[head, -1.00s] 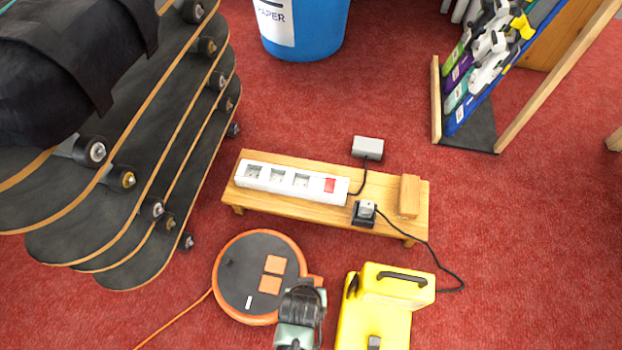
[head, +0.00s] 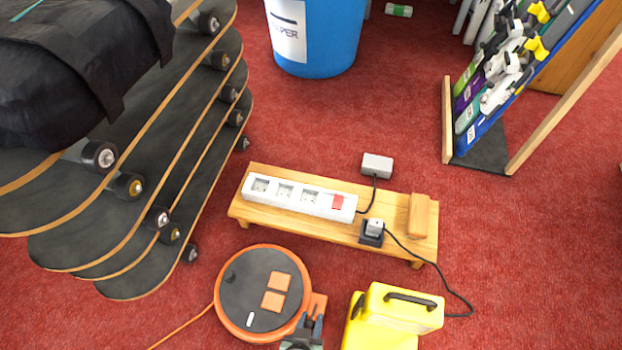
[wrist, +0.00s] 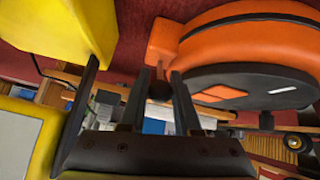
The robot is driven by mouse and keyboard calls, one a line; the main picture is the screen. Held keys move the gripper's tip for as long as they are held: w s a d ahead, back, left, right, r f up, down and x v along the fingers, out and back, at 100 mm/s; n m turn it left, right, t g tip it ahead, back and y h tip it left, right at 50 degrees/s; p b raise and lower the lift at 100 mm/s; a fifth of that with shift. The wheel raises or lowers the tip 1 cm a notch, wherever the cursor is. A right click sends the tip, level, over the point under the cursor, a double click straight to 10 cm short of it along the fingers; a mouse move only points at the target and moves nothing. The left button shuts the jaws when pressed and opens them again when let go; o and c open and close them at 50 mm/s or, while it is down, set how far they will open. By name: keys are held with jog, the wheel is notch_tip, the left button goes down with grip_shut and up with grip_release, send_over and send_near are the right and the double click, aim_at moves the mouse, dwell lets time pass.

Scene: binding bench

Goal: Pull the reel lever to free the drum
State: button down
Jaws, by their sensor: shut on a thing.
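The orange reel (head: 222,315) with a dark grey round face and two orange squares stands on the red carpet at the bottom middle of the head view. An orange block (head: 319,302) juts from its right side. In the wrist view the reel's orange rim (wrist: 250,38) is at the upper right. A small dark knob, which I take as the reel lever (wrist: 158,90), shows below the orange block. My gripper (wrist: 158,98) has a finger on each side of this knob and is shut on it. In the head view my gripper (head: 311,326) is at the reel's lower right, partly cut off.
A yellow case (head: 385,336) stands close right of my gripper. Behind is a low wooden bench (head: 290,221) with a power strip (head: 300,197) and plug. Stacked skateboards (head: 150,225) fill the left. A blue bin (head: 340,38) is behind. Red carpet is open at the right.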

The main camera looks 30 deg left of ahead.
jog(key=c, duration=0.6)
grip_release()
jog(key=shift+p+v, duration=4.45)
jog(key=shift+v, duration=2)
